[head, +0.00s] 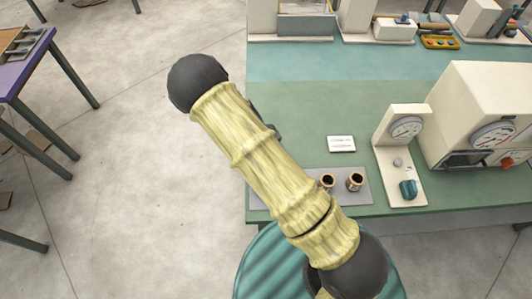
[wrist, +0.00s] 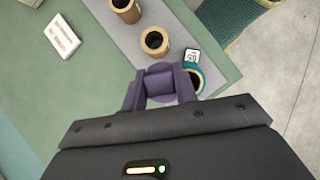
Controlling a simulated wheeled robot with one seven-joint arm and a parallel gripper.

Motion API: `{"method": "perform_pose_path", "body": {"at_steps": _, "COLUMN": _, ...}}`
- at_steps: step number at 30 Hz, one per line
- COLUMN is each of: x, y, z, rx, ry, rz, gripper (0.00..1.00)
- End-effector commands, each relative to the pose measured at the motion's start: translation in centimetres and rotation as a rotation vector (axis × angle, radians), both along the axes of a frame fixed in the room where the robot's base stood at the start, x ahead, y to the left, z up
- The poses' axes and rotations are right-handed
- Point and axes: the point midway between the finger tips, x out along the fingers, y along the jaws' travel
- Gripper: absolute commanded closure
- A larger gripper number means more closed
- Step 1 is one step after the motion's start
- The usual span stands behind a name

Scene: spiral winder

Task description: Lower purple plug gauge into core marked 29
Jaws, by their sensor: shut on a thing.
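My gripper (wrist: 160,92) shows at the bottom middle of the wrist view, shut on the purple plug gauge (wrist: 161,77). The gauge is seen from above, and its lower end is hidden. A core with a teal rim (wrist: 202,77) is just right of the gauge, partly covered by the right finger. A small white tag (wrist: 191,56) stands by it; I cannot read its number surely. Two brown cores (wrist: 156,41) (wrist: 125,8) stand farther up the wrist view. In the head view two brown cores (head: 327,181) (head: 355,181) show, and my arm hides the gripper and gauge.
The cores stand on a grey plate (head: 364,198) near the green bench's front edge. A white card (head: 341,144) lies behind it. A dial gauge stand (head: 397,151) and a large cream machine (head: 480,115) stand to the right. The bench between card and back is clear.

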Motion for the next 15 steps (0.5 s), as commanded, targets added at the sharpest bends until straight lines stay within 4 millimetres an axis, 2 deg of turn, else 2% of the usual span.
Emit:
{"method": "perform_pose_path", "body": {"at_steps": 1, "x": -0.8, "y": 0.9, "z": 1.6, "rx": -0.003, "ry": 0.001, "rz": 0.103, "gripper": 0.95}}
{"method": "perform_pose_path", "body": {"at_steps": 7, "x": -2.6, "y": 2.8, "z": 3.5, "rx": -0.001, "ry": 0.000, "rz": 0.410, "gripper": 0.95}}
{"method": "perform_pose_path", "body": {"at_steps": 10, "x": -3.0, "y": 3.2, "z": 3.7, "rx": -0.001, "ry": 0.001, "rz": 0.476, "gripper": 0.95}}
{"method": "perform_pose_path", "body": {"at_steps": 15, "x": -3.0, "y": 3.3, "z": 3.6, "rx": 0.000, "ry": -0.001, "rz": 0.493, "gripper": 0.95}}
